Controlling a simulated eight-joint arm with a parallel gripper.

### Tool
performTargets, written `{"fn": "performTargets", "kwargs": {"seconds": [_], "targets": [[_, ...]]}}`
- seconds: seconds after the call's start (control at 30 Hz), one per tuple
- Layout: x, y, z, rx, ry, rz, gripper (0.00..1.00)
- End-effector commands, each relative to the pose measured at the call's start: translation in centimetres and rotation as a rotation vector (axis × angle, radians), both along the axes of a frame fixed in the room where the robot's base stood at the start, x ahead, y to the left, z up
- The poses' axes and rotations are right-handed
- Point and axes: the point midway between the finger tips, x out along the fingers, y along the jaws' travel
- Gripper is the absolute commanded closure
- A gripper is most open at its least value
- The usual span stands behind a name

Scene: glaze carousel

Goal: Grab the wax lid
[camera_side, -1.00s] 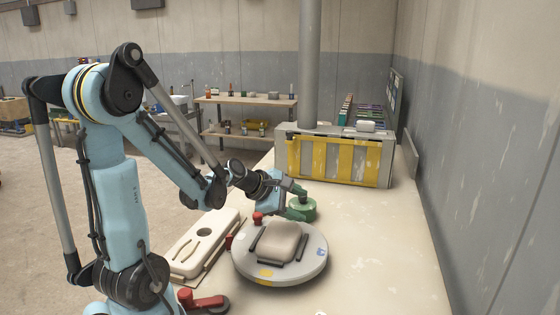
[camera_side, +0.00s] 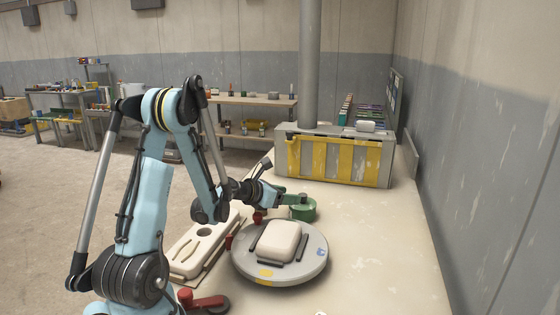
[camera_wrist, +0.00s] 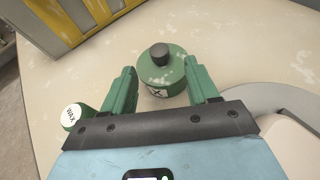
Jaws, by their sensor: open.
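The wax pot is a squat green pot (camera_side: 303,212) on the table behind the round turntable. In the wrist view its green lid (camera_wrist: 176,58) has a black knob (camera_wrist: 160,53), and a partly hidden white label ending in X shows on its front. My gripper (camera_wrist: 163,75) is open, its green fingers on either side of the pot's near part, with the knob beyond and between them. I cannot tell whether the fingers touch it. In the side view my gripper (camera_side: 292,199) reaches the pot from the left. A small green piece labelled WAX (camera_wrist: 73,115) shows beside the left finger.
The grey turntable (camera_side: 253,252) in front carries a pale rounded block (camera_side: 279,241) between dark bars. A yellow-fronted grey box (camera_side: 340,163) stands behind. The table right of the pot is clear.

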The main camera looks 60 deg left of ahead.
Motion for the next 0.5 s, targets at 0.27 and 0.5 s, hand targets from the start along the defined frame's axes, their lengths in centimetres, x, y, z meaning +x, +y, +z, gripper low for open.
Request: {"fn": "performTargets", "kwargs": {"seconds": [0.27, 0.5], "targets": [[2.0, 0.3, -0.7, 0.001, 0.0, -0.003, 0.41], [5.0, 0.8, -1.8, 0.0, 0.0, -0.002, 0.41]]}}
